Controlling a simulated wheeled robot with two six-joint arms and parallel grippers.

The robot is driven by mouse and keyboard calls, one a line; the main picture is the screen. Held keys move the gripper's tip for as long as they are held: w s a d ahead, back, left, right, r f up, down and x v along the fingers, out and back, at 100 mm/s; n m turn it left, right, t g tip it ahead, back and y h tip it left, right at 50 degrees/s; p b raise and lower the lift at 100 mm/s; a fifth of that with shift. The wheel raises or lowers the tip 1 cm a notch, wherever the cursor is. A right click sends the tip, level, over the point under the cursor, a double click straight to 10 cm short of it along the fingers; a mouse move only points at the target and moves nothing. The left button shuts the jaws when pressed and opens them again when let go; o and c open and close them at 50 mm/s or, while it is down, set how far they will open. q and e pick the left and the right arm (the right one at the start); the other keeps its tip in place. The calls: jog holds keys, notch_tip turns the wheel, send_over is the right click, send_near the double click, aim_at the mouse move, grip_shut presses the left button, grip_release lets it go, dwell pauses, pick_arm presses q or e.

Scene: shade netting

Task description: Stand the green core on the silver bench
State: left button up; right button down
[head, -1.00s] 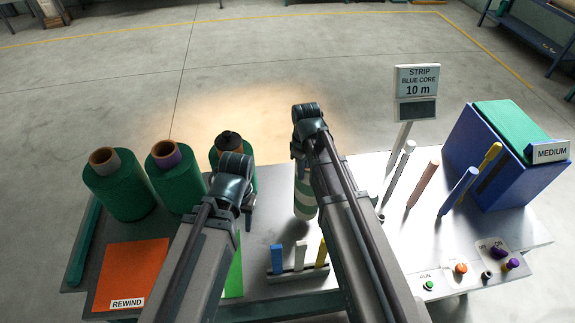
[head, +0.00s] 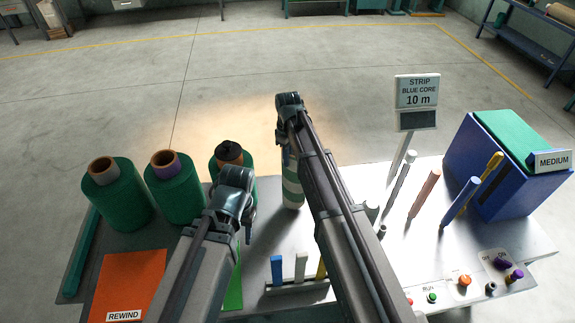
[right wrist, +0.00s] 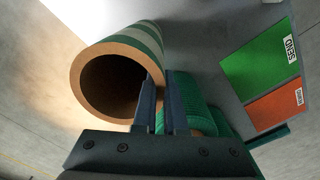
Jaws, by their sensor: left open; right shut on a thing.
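The green core (head: 292,188) is a tube with green and white stripes and a brown inside. My right gripper (head: 286,150) is shut on its wall at the upper end. In the right wrist view the core (right wrist: 148,42) shows its round open mouth, with one finger of the gripper (right wrist: 160,100) inside the bore and the other outside. The core hangs roughly upright over the silver bench (head: 262,215); I cannot tell whether its lower end touches. My left gripper (head: 248,215) is open and empty, left of the core, in front of the dark-topped roll.
Several green netting rolls (head: 118,195) stand at the bench's left. A rack with coloured tabs (head: 297,287) is at the front. Thin upright rods (head: 423,192), a sign (head: 416,92) and a blue box (head: 520,180) occupy the right, with buttons (head: 432,298) in front.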

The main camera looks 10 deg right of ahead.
jog(key=shift+w+f+b, duration=0.15)
jog(key=shift+f+b, duration=0.75)
jog(key=shift+w+f+b, duration=0.1)
jog(key=shift+f+b, duration=0.8)
jog(key=shift+f, duration=0.1)
jog(key=c, duration=1)
grip_release()
jog(key=shift+a, duration=0.1)
notch_tip(320, 180, up, 12)
jog(key=p, duration=1.2)
jog(key=shift+r, duration=0.2)
jog(key=s+a+m, duration=0.1)
jog(key=s, duration=0.8)
jog(key=s+a+m, duration=0.2)
jog(key=s, duration=0.7)
jog(key=s+a+m+h, duration=0.1)
jog(key=s+a+m, duration=0.1)
jog(key=s, duration=0.7)
jog(key=shift+s+a, duration=0.15)
